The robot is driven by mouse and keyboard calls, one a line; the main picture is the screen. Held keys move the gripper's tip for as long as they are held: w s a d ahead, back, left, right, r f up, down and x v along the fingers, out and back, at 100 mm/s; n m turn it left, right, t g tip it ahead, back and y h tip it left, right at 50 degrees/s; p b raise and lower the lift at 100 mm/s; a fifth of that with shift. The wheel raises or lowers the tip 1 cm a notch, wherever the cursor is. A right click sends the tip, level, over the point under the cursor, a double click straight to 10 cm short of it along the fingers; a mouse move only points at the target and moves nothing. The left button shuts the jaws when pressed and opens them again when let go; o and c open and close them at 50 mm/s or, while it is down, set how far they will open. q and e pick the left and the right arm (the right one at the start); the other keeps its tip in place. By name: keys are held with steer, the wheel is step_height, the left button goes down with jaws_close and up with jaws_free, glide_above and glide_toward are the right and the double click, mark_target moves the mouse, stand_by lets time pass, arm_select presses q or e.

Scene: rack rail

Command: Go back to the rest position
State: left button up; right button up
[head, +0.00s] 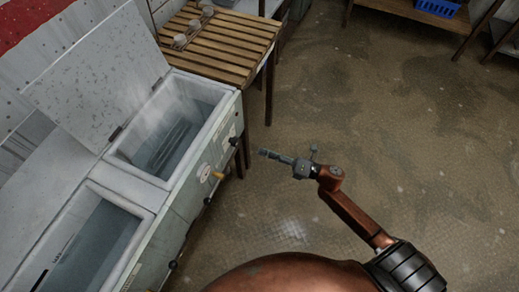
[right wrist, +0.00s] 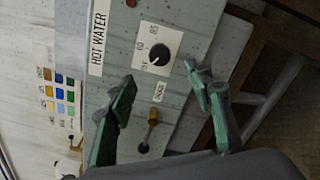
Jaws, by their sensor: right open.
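My right gripper (head: 264,153) is stretched out over the floor, to the right of the grey tank unit (head: 190,215) in the head view. In the right wrist view the two green fingers of the right gripper (right wrist: 160,74) are spread apart with nothing held between them. Beyond them is the unit's front panel, with a black dial (right wrist: 160,53) and a brown-tipped lever (right wrist: 151,122). I cannot tell the exact gap between the fingers and the panel, but the gripper looks clear of it. My left gripper is in neither view.
The tank unit has two basins; a raised lid (head: 97,75) stands behind the steaming far one. A slatted wooden table (head: 220,45) with small cups adjoins it. A blue crate (head: 438,7) sits on a far shelf. Open floor (head: 400,130) lies right.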

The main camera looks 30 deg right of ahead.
stand_by(0.6)
